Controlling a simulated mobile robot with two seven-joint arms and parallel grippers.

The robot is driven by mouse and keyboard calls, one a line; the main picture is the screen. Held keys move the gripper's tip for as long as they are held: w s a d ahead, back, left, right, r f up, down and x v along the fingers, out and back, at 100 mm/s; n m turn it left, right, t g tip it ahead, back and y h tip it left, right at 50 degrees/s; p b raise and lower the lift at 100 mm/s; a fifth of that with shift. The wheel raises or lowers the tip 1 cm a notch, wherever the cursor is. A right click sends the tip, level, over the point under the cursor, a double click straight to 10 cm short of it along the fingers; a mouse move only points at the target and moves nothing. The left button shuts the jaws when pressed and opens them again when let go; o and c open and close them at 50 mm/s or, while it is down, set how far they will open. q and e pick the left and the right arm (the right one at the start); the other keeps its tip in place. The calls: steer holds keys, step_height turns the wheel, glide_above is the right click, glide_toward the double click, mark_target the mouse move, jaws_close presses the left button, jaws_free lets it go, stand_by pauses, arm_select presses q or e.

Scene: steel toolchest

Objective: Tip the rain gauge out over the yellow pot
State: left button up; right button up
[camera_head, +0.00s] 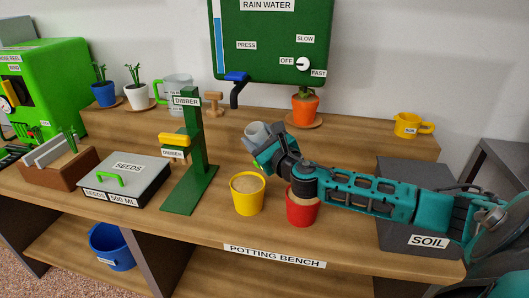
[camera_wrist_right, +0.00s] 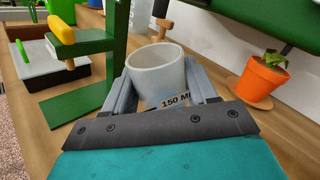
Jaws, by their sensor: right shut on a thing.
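The rain gauge (camera_head: 256,132) is a small greyish, see-through cup. My right gripper (camera_head: 262,150) is shut on it and holds it above the bench, behind and a little above the yellow pot (camera_head: 248,199). In the right wrist view the gauge (camera_wrist_right: 157,78) sits between the two fingers of the gripper (camera_wrist_right: 160,92), open rim up, with a "150 ML" label partly showing. I cannot tell how much is in it. The yellow pot stands upright, filled with brown soil. My left gripper is not in view.
A red pot (camera_head: 301,212) stands right of the yellow pot, under my right forearm. The green dibber stand (camera_head: 190,160) is left. The rain water tank (camera_head: 270,50) with its blue spout (camera_head: 237,85) hangs behind. A grey soil box (camera_head: 405,235) is right.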

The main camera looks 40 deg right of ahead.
steer(key=shift+r, duration=0.1)
stand_by(0.3)
steer(key=shift+r+n+p, duration=0.2)
steer(key=shift+n+p, duration=0.2)
steer(key=shift+p, duration=0.15)
steer(key=shift+d+r+n, duration=0.1)
steer(key=shift+n, duration=0.2)
stand_by(0.5)
steer(key=shift+d+r+n, duration=0.1)
steer(key=shift+r+n, duration=0.1)
steer(key=shift+n, duration=0.7)
stand_by(0.3)
steer(key=shift+r+n, duration=0.25)
steer(key=shift+n, duration=0.65)
